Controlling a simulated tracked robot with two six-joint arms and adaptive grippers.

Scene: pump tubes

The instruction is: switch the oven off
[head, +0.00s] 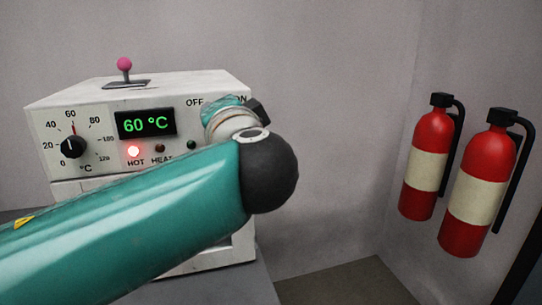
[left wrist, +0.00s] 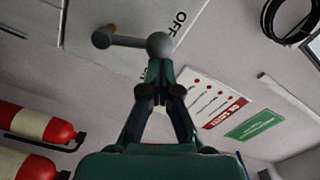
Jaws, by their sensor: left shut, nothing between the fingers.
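The white oven (head: 75,105) stands at the left in the head view. Its display (head: 146,123) reads 60 °C in green. The HOT lamp (head: 133,152) glows red and the HEAT lamp (head: 160,148) is dark. In the left wrist view my left gripper (left wrist: 158,72) is shut and empty. Its tips are at the grey ball end of the switch lever (left wrist: 130,42), close to the OFF label; whether they touch is unclear. My right gripper is out of view.
A dial knob (head: 71,147) sits on the oven's left front, and a pink-topped lever (head: 124,66) stands on its top. Two red fire extinguishers (head: 428,150) (head: 478,170) hang on the right wall. Open space lies between them and the oven.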

